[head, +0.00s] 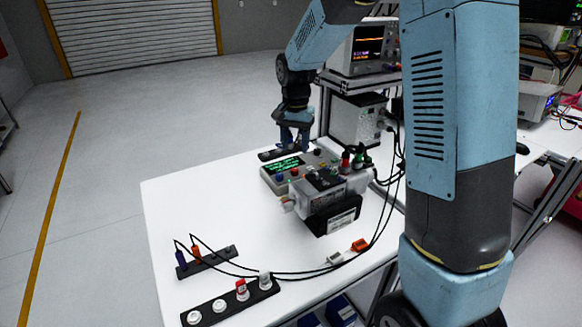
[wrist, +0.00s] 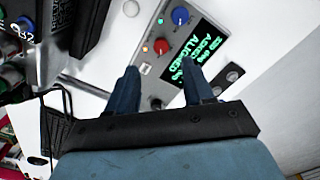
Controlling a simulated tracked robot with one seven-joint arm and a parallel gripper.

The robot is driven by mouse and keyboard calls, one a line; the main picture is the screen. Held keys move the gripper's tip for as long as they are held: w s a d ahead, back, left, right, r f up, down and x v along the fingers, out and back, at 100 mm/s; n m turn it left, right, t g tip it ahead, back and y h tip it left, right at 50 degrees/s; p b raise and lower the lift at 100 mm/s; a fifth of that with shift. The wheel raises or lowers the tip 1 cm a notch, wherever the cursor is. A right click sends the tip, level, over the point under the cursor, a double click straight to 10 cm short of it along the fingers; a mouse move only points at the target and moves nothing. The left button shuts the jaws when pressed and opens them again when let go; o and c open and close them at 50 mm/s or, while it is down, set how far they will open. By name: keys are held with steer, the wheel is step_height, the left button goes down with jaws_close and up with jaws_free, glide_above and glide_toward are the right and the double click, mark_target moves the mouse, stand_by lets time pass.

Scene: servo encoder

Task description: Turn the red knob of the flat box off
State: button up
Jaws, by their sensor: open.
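The flat box (head: 268,180) is grey with a green-lit display and lies on the white table under my gripper (head: 293,138). In the wrist view the red knob (wrist: 161,46) stands on the flat box's (wrist: 152,84) panel, beside the display (wrist: 190,55) and near a blue knob (wrist: 180,15). My gripper (wrist: 161,72) is open and empty. Its fingers point at the panel, and the red knob shows just beyond the fingertips, between their lines. I see no contact with it. Its exact pointer position is too small to read.
A grey instrument (head: 345,185) with several knobs stands close in front of the flat box. A dark strip (head: 278,154) lies behind it. The table's left part is clear.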

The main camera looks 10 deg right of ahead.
mark_target(295, 170)
step_height(295, 170, down, 8)
steer(key=shift+f, duration=0.2)
stand_by(0.3)
